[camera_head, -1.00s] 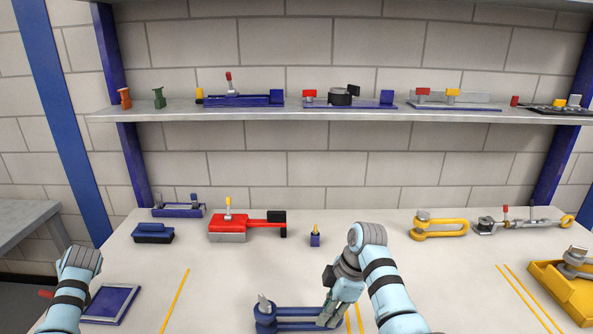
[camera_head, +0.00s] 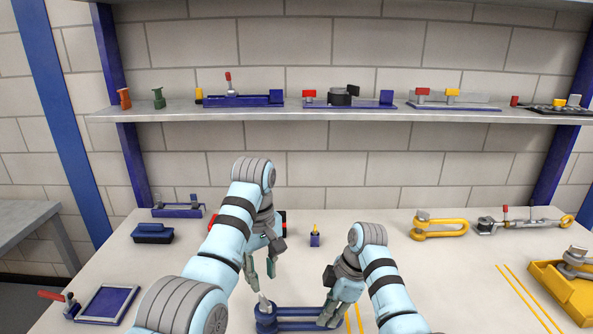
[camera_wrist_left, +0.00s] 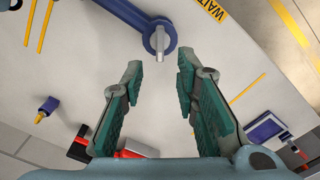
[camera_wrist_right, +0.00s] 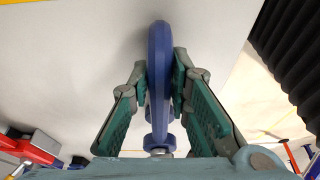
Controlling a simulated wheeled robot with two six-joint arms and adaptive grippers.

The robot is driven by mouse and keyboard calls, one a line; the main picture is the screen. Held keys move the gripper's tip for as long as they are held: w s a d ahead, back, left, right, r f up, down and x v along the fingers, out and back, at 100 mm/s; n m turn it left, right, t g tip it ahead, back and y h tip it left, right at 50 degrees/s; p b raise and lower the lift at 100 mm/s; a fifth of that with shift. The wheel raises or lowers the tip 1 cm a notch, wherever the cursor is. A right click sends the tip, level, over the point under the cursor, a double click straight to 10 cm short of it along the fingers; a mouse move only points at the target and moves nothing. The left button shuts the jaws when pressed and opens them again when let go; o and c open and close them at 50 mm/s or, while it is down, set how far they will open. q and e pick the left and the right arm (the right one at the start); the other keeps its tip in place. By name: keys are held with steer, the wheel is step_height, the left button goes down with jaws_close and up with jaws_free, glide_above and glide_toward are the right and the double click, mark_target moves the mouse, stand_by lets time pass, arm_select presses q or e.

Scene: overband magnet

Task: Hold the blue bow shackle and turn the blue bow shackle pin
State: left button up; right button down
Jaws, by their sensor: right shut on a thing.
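The blue bow shackle (camera_head: 298,313) lies on the table at the bottom middle of the head view. My right gripper (camera_head: 327,316) is shut on its right, bow end; the right wrist view shows the blue bow (camera_wrist_right: 159,70) between the fingers (camera_wrist_right: 160,85). The grey pin head (camera_head: 265,303) stands up at the shackle's left end. It also shows in the left wrist view (camera_wrist_left: 160,42), on the round blue eye. My left gripper (camera_head: 261,278) is open and empty above and beside the pin, with the pin beyond its fingertips (camera_wrist_left: 160,72).
A blue-topped pad (camera_head: 108,304) with a red-handled part lies at left. A dark blue block (camera_head: 152,233) and a small yellow-topped blue piece (camera_head: 315,236) stand behind. Yellow shackles (camera_head: 440,229) and a yellow tray (camera_head: 570,290) are at right. A shelf (camera_head: 350,112) spans the back.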

mark_target(263, 297)
arm_select(q)
step_height(263, 297, down, 8)
stand_by(0.4)
jaws_close()
stand_by(0.7)
